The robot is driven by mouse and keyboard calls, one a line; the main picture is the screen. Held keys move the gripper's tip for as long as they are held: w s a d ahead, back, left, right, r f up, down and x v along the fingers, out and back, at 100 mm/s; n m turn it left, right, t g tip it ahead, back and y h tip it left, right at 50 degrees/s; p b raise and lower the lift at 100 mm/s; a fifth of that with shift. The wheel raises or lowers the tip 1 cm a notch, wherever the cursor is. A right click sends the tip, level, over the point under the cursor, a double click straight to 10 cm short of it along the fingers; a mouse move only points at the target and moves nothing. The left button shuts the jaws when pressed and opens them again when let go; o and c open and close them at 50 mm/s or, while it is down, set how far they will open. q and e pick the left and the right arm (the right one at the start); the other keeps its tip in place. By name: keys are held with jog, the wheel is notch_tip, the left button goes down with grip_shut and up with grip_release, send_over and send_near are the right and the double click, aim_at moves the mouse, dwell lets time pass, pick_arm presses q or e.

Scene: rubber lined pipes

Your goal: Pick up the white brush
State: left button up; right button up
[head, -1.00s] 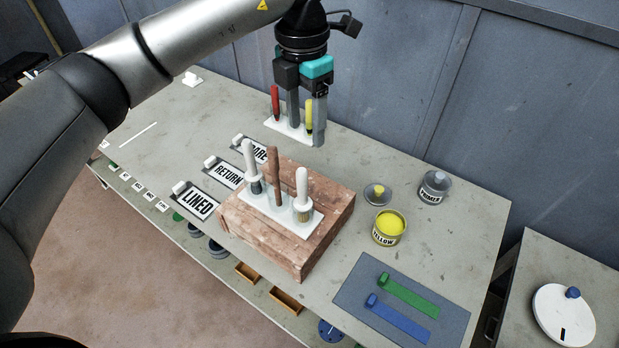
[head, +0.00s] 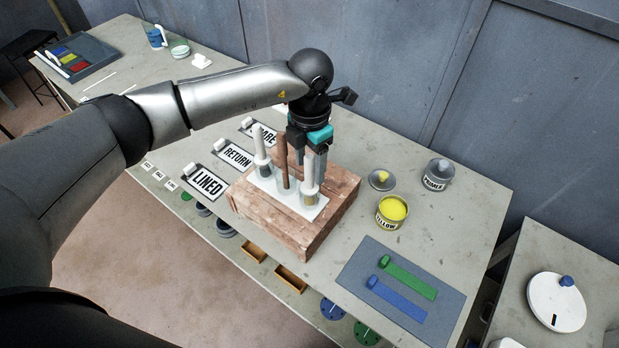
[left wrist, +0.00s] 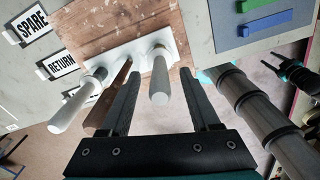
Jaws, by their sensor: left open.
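Two white-handled brushes and a brown-handled tool (head: 282,160) stand upright in a white holder (head: 315,211) on a reddish wooden block (head: 290,232). The right white brush (head: 309,172) has pale yellowish bristles; the left white brush (head: 260,144) has a dark grey lower part. My left gripper (head: 307,172) is open, pointing down at the holder. In the left wrist view the right white brush (left wrist: 160,84) lies between the open fingers (left wrist: 160,74), with gaps on both sides. The left white brush (left wrist: 76,110) is outside the fingers.
A yellow paint can (head: 392,211), its lid (head: 382,180) and a primer can (head: 437,174) stand right of the block. A blue-grey mat (head: 400,290) with green and blue strips lies in front. LINED (head: 207,184) and RETURN (head: 235,155) plates lie left.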

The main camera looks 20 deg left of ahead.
pick_arm(q)
jog(key=shift+f, duration=0.85)
jog(key=shift+c, duration=0.3)
grip_shut()
